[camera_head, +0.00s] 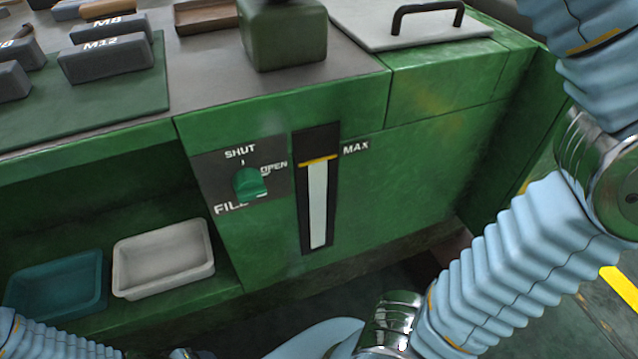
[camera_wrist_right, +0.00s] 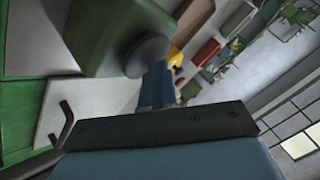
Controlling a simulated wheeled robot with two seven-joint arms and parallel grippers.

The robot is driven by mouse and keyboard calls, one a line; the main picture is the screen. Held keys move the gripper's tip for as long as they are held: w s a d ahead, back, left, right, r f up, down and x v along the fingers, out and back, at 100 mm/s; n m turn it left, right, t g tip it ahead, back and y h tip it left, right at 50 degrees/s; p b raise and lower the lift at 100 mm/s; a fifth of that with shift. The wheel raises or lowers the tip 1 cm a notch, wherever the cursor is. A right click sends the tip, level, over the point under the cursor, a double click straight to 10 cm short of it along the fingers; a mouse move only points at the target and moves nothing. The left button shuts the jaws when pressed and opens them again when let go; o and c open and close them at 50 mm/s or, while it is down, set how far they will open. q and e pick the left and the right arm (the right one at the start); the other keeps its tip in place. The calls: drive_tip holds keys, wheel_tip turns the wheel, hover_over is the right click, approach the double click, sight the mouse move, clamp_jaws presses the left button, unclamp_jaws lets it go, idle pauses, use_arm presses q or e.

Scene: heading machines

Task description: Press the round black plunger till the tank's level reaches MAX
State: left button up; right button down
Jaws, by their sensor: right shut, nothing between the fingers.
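The round black plunger (camera_wrist_right: 148,57) shows as a blurred dark disc on the green block (camera_wrist_right: 105,40) in the right wrist view. The green block also stands on the machine top in the head view (camera_head: 284,40). My right gripper (camera_wrist_right: 155,85) is shut and empty, its tips at the plunger's edge in the picture; I cannot tell whether they touch it. The gauge (camera_head: 318,190) on the green front has a white level column whose top stands at or just under the yellow line, beside the word MAX (camera_head: 356,148). My left gripper is not seen.
A green FILL knob (camera_head: 249,183) with SHUT and OPEN marks is left of the gauge. A white bin (camera_head: 163,258) and a teal bin (camera_head: 55,288) sit on the lower shelf. A white lid with a black handle (camera_head: 428,16) lies at the back right. Grey blocks (camera_head: 105,58) stand at left.

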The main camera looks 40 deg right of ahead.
drive_tip(key=shift+w+d+r+g+p, duration=0.1)
drive_tip(key=shift+w+r+g+p, duration=0.15)
drive_tip(key=shift+r+p, duration=0.65)
drive_tip(key=shift+w+d+r+g+p, duration=0.15)
drive_tip(key=shift+w+r+p, duration=0.1)
drive_tip(key=shift+p, duration=1.15)
drive_tip(key=shift+s+r+b, duration=0.1)
drive_tip(key=shift+r+b, duration=0.2)
drive_tip(key=shift+r, duration=0.6)
drive_tip(key=shift+s+a, duration=0.1)
